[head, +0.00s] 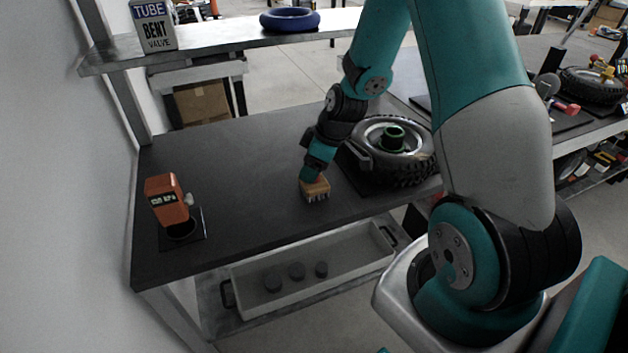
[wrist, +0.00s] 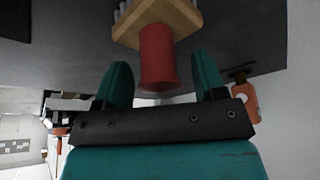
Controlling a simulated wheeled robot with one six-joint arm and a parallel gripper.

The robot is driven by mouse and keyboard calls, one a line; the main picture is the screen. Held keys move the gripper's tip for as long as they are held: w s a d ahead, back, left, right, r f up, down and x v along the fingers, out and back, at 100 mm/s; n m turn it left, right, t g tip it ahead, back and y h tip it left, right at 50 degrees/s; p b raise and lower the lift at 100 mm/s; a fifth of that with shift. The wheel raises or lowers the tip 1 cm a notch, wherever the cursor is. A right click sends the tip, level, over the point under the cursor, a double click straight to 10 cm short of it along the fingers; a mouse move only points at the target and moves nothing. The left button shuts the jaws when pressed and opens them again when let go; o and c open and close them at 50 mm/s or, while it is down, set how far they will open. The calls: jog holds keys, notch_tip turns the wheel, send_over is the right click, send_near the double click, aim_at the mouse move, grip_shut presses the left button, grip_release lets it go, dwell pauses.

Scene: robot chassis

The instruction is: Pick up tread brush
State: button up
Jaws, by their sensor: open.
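The tread brush (head: 316,190) has a light wooden block with bristles and stands on the dark bench top near its front edge. In the wrist view its wooden block (wrist: 183,19) is at the top, and its red handle (wrist: 158,58) points toward my gripper. My gripper (head: 311,173) is right at the brush in the head view. In the wrist view its two teal fingers (wrist: 162,80) are apart, with the red handle showing between them. I cannot tell whether either finger touches the handle.
A wheel with a black tyre (head: 425,172) lies right of my gripper. An orange device (head: 167,199) stands at the bench's left. A shelf above holds a tube box (head: 153,26) and a blue ring (head: 290,19). A grey tray (head: 343,261) sits below. The bench's middle left is clear.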

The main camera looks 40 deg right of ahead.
jog(key=shift+w+a+f, duration=0.1)
jog(key=shift+w+f, duration=0.1)
jog(key=shift+f, duration=0.2)
jog(key=shift+c, duration=0.4)
jog(key=c, duration=1)
notch_tip(320, 180, up, 20)
jog(key=shift+r, duration=0.1)
